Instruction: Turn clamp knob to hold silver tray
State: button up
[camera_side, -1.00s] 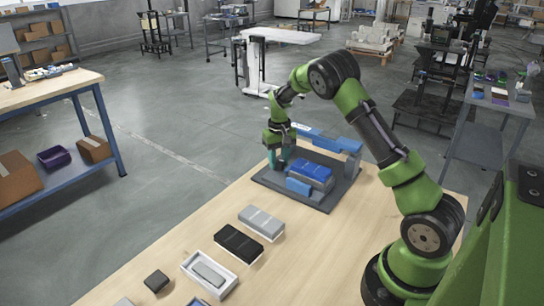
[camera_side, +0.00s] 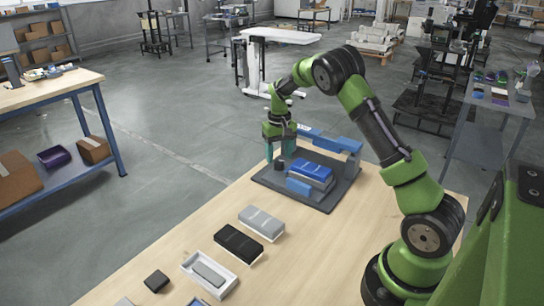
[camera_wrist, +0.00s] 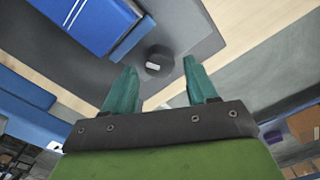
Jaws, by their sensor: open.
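The clamp's dark round knob (camera_side: 279,163) stands at the left side of a dark grey base plate (camera_side: 318,205). In the wrist view the knob (camera_wrist: 158,62) shows ahead of and between the teal fingertips, with clear space around it. My gripper (camera_side: 279,157) is open, and its fingers hold nothing. The wrist view shows the gripper (camera_wrist: 162,75) with its fingers spread wide. A silver-grey block (camera_side: 262,222) lies on the table, off the plate.
A black block (camera_side: 239,243) and a white open box (camera_side: 196,267) with a grey piece inside lie in a row along the wooden table (camera_side: 170,255). A small dark block (camera_side: 156,281) lies beside them. The table's left edge is near the plate.

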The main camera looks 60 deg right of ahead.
jog(key=shift+r, duration=2.3)
jog(key=shift+s+d, duration=0.2)
jog(key=shift+d, duration=0.3)
jog(key=shift+r+n, duration=0.3)
jog(key=shift+n, duration=0.7)
jog(key=shift+a+r+n, duration=0.1)
jog(key=shift+r+n, duration=0.15)
jog(key=shift+n, duration=0.85)
jog(key=n, duration=0.3)
jog(key=a+n, duration=0.1)
jog(key=shift+w+r+n, duration=0.25)
jog(key=shift+r+n, duration=0.05)
jog(key=shift+r, duration=0.05)
jog(key=shift+d+f, duration=0.1)
jog(key=shift+f, duration=4.3)
jog(key=shift+c, duration=0.4)
